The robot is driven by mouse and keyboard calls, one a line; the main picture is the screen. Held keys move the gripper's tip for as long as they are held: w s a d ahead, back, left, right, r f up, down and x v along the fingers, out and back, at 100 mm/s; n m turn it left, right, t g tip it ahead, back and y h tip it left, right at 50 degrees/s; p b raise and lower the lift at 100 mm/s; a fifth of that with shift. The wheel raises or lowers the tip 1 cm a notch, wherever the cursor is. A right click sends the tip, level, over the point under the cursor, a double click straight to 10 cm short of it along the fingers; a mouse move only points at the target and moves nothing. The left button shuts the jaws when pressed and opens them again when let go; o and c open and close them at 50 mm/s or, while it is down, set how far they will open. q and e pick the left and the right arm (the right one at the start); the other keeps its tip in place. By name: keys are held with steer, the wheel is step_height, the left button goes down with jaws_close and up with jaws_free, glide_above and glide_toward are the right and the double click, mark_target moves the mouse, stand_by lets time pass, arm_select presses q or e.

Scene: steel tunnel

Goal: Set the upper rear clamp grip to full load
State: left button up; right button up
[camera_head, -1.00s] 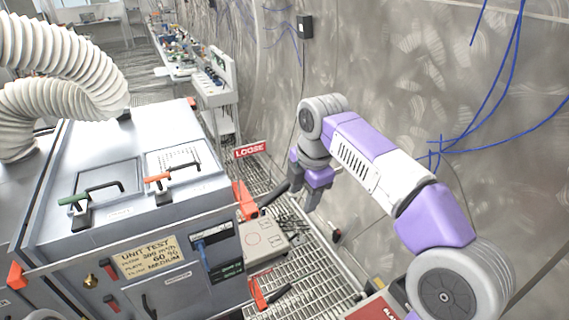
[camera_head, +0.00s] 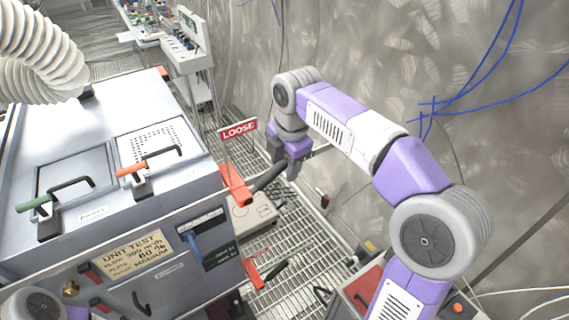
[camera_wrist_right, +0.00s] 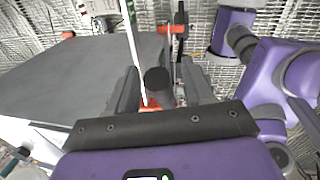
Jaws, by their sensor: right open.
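The upper rear clamp (camera_head: 235,187) is red-orange, at the right edge of the grey unit. Its black grip (camera_head: 269,177) points up and right. A red LOOSE sign (camera_head: 238,130) stands above it. My right gripper (camera_head: 286,170) is open, just beyond the end of the grip in the head view. In the right wrist view, the dark round end of the grip (camera_wrist_right: 158,82) shows between the two open fingers of the right gripper (camera_wrist_right: 160,92). Whether the fingers touch it I cannot tell. My left gripper is not in view; only part of that arm shows at the bottom left.
A second red clamp (camera_head: 254,273) with a black grip sits lower on the unit. Green and orange latches (camera_head: 133,171) lie on the unit's top. A pale box (camera_head: 255,208) rests on the grated floor. The tunnel wall is behind my right arm.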

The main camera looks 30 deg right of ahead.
steer(key=shift+c, duration=0.3)
jaws_close()
steer(key=shift+f, duration=0.1)
step_height(320, 180, down, 8)
steer(key=d+y+b, duration=0.1)
steer(key=y+b, duration=0.3)
steer(key=y, duration=0.2)
steer(key=shift+d+r+m+g+y, duration=0.15)
steer(key=shift+r+m+g+y, duration=0.15)
steer(key=shift+g+y, duration=0.1)
steer(key=shift+f, duration=0.1)
steer(key=shift+o, duration=0.3)
jaws_free()
steer(key=shift+r, duration=0.2)
